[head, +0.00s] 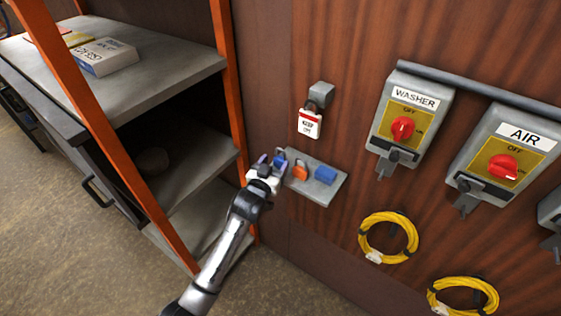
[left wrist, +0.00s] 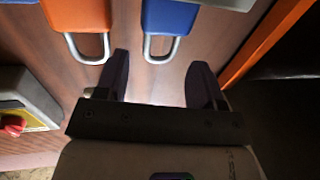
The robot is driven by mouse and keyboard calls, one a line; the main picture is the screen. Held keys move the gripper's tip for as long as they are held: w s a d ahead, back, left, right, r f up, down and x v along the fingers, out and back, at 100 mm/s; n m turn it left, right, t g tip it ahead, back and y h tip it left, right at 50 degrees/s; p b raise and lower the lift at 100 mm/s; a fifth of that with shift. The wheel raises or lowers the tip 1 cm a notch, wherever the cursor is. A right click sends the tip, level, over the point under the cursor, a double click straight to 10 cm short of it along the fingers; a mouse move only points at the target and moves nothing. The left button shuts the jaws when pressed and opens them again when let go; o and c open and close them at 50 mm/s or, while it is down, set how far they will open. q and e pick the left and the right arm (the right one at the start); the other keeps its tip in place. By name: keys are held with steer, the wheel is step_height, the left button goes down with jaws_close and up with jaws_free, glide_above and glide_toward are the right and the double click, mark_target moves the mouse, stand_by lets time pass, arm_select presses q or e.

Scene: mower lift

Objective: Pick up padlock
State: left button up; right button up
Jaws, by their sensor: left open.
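Three padlocks sit at a small grey shelf on the wooden wall. An orange padlock (head: 301,171) is in the middle, a blue padlock (head: 325,175) is on the right, and another blue padlock (head: 280,160) is on the left, partly hidden by my gripper. My left gripper (head: 270,164) is open at the left blue padlock. In the left wrist view, the left gripper (left wrist: 160,72) has its fingers apart, with the blue padlock (left wrist: 168,14) ahead and its metal shackle pointing toward the gap. The orange padlock (left wrist: 78,14) is to the left, outside the fingers. My right gripper is not in view.
The grey shelf (head: 328,190) carries the padlocks. An orange rack post (head: 228,75) stands close to the left. A red-and-white tagged lock (head: 309,124) hangs above. WASHER (head: 410,122) and AIR (head: 506,155) switch boxes and coiled yellow cables (head: 362,240) are to the right.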

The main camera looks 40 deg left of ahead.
mark_target(281, 157)
arm_select(q)
steer(key=shift+f+x, duration=0.2)
steer(key=shift+x, duration=1.15)
steer(key=shift+f+x, duration=0.15)
steer(key=shift+x, duration=1.2)
steer(key=shift+c, duration=0.2)
steer(key=c, duration=0.6)
